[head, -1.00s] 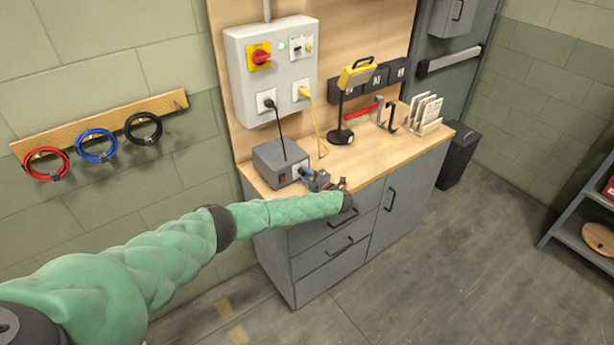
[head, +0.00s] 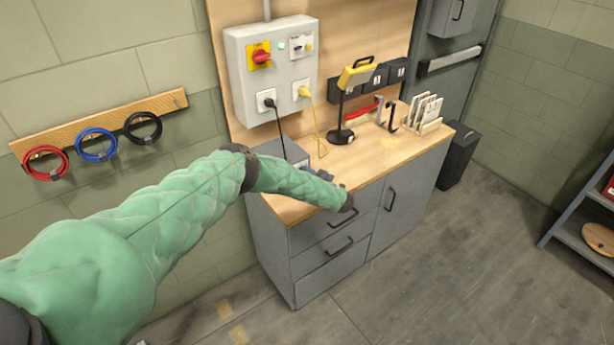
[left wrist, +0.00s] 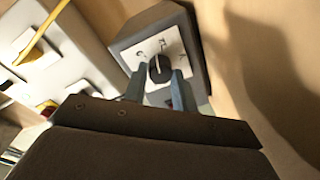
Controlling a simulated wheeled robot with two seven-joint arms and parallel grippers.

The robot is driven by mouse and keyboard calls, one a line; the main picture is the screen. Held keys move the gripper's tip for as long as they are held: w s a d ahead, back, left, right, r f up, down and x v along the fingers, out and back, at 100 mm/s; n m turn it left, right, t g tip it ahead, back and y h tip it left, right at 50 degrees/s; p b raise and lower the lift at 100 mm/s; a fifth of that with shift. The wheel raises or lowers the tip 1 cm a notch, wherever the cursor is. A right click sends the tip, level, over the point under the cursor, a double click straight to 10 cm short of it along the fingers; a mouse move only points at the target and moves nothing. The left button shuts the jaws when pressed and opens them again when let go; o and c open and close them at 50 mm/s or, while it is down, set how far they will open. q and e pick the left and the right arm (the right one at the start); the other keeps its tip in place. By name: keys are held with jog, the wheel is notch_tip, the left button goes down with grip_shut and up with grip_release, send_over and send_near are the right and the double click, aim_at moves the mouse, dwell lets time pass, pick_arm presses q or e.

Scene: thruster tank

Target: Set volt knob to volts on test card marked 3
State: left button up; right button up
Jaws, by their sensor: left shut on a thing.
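The grey supply box (head: 291,151) sits on the cabinet top, mostly hidden behind my left arm in the head view. In the left wrist view its white dial face shows a black volt knob (left wrist: 160,70) with a pale pointer line directed toward the picture's top. The scale marks are too small to read surely. My left gripper (left wrist: 158,80) is shut on the knob, one finger on each side. The test cards (head: 427,108) stand in a rack at the right of the worktop; their numbers are unreadable. My right gripper is out of view.
A wall panel (head: 275,75) with a red switch, a lit green lamp, and black and yellow plugs hangs above. Coiled cables (head: 97,146) hang at left.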

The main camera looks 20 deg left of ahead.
pick_arm(q)
jog(key=shift+d+f+m, duration=0.1)
jog(key=shift+f+m, duration=0.05)
jog(key=shift+m, duration=0.45)
dwell(0.3)
jog(key=o, duration=1)
